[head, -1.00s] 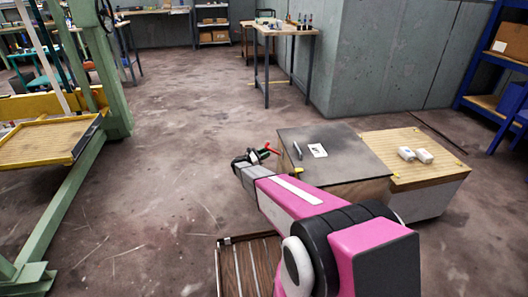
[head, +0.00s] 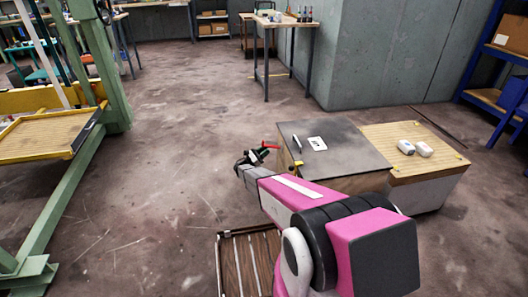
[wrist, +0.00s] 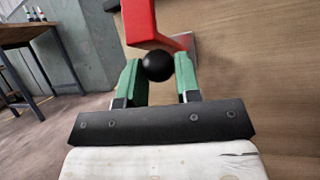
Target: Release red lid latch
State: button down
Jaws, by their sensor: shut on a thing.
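The red latch (wrist: 140,22) is a lever on the wooden side of the box, with a grey metal piece behind it and a black ball knob (wrist: 157,67) by its lower end. My gripper (wrist: 157,78) has its green fingers on either side of the knob and is shut on it. In the head view the red latch (head: 268,147) shows small beside my gripper (head: 256,157), at the left edge of the dark-topped box (head: 345,155). Whether the latch is still engaged cannot be told.
A light wooden top (head: 405,140) to the right of the dark top carries two small white items (head: 414,148). A wood-slatted rack (head: 240,265) is low in front. A green frame (head: 75,150) stands at left. The floor between is open.

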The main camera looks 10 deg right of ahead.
jog(key=shift+s+d, duration=0.2)
jog(key=shift+d, duration=0.05)
jog(key=c, duration=0.8)
grip_release()
jog(key=shift+d, duration=0.1)
jog(key=shift+w, duration=0.1)
jog(key=shift+a+f, duration=0.1)
jog(key=shift+a, duration=0.25)
jog(key=v, duration=1)
jog(key=shift+a, duration=0.1)
